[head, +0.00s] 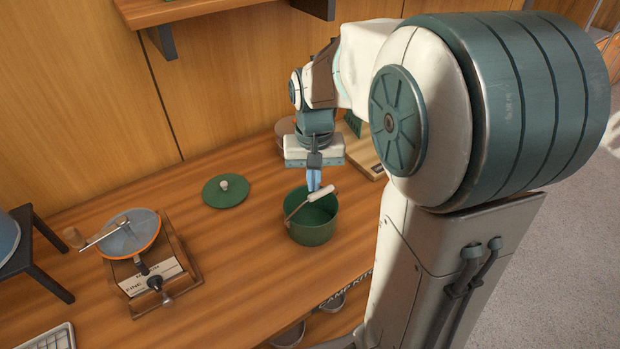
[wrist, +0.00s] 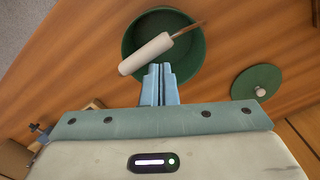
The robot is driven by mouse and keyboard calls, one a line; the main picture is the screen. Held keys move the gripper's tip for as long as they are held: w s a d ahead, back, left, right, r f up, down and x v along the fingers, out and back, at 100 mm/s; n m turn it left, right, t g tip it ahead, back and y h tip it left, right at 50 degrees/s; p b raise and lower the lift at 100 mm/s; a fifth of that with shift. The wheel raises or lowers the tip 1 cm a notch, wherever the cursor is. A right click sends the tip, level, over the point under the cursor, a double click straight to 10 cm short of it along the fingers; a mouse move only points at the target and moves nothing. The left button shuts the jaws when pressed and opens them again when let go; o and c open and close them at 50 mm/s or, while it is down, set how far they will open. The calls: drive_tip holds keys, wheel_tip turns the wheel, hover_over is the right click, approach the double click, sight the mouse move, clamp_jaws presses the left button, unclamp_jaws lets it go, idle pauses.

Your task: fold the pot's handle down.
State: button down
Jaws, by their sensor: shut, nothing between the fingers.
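The green pot (head: 313,226) stands upright on the wooden counter, and it also shows in the wrist view (wrist: 190,72). Its wire handle with a white grip (head: 321,193) is raised above the pot's opening; the grip also shows in the wrist view (wrist: 146,54). My gripper (head: 314,186) points down just above the pot, close to the white grip. In the wrist view its fingers (wrist: 158,72) are together and empty, beside the grip. I cannot tell whether they touch it. A green lid (head: 226,191) lies on the counter left of the pot.
A shelf (head: 180,12) hangs on the wall. The counter in front of the pot is clear.

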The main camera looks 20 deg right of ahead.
wheel_tip(320, 180, up, 9)
drive_tip(key=p, duration=0.7)
drive_tip(key=shift+s, duration=0.2)
idle(0.4)
